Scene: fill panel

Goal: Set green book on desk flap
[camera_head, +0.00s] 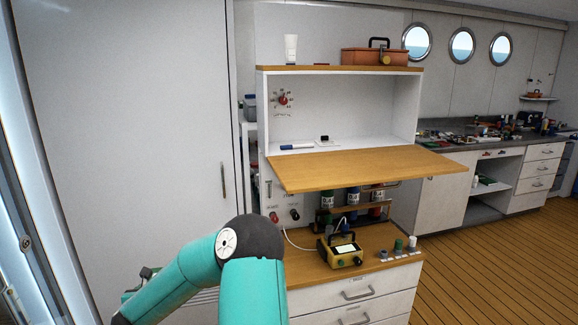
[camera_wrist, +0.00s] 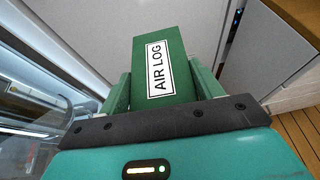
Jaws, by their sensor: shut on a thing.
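The green book (camera_wrist: 159,50), with a white label reading AIR LOG, is held in my gripper (camera_wrist: 165,90) in the wrist view. The green fingers are shut on its two sides. The wooden desk flap (camera_head: 365,167) is folded down and level in the head view, in front of a white cabinet niche. Its bare top looks clear. In the head view my teal arm reaches down at the lower left, and the gripper and book are out of sight there. The wrist view does not show the flap clearly.
A yellow device (camera_head: 340,254) with a cable stands on the lower wooden counter (camera_head: 305,268) below the flap. A marker (camera_head: 297,147) lies inside the niche behind the flap. An orange case (camera_head: 375,57) stands on the top shelf. A tall white door (camera_head: 130,130) is at left.

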